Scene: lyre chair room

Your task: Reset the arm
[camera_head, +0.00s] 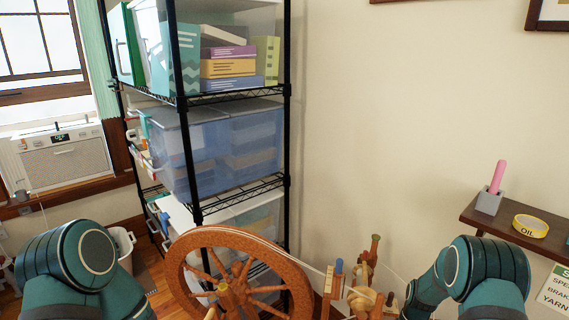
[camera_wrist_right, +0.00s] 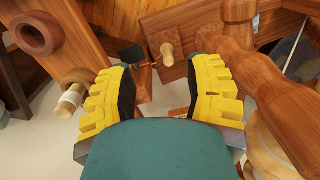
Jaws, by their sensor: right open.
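My right arm (camera_head: 468,275) rises at the lower right of the head view; its gripper is below the frame there. In the right wrist view my right gripper (camera_wrist_right: 165,95) shows two yellow ribbed fingers spread apart, with no object held between them. Wooden parts lie beyond the fingers, including a small peg (camera_wrist_right: 167,50) on a wooden block. My left arm (camera_head: 80,265) shows at the lower left of the head view, and its gripper is out of frame.
A wooden spinning wheel (camera_head: 180,270) stands between my arms, close to the right one. A black wire shelf (camera_head: 240,98) with bins is behind it.

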